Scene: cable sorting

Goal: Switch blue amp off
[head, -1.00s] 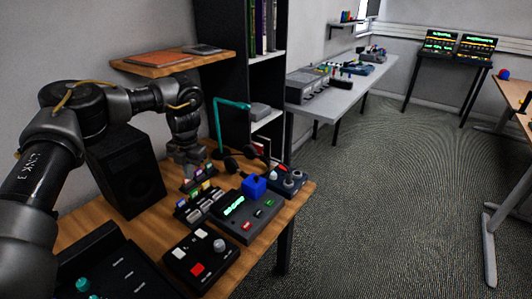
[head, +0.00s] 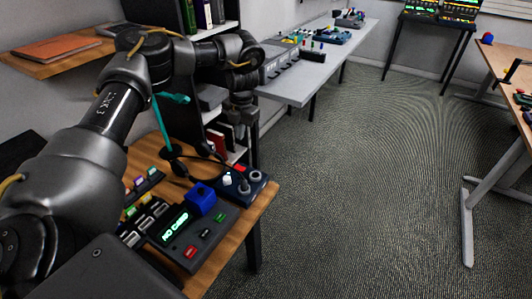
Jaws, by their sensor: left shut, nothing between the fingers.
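A dark blue box (head: 262,188) stands at the far right corner of the wooden desk. It has a white knob, two round grey pieces and a small red piece on top; I take it for the blue amp. I cannot tell its switch position. My left gripper (head: 241,130) is shut and empty, pointing down in the air above and behind the box, apart from it. My right gripper is not in view.
A teal lamp (head: 163,125) with a round base stands behind the consoles. A row of small switches with coloured labels (head: 145,213) lies left of the display console. A black bookshelf (head: 208,120) is behind the desk. The floor to the right is clear.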

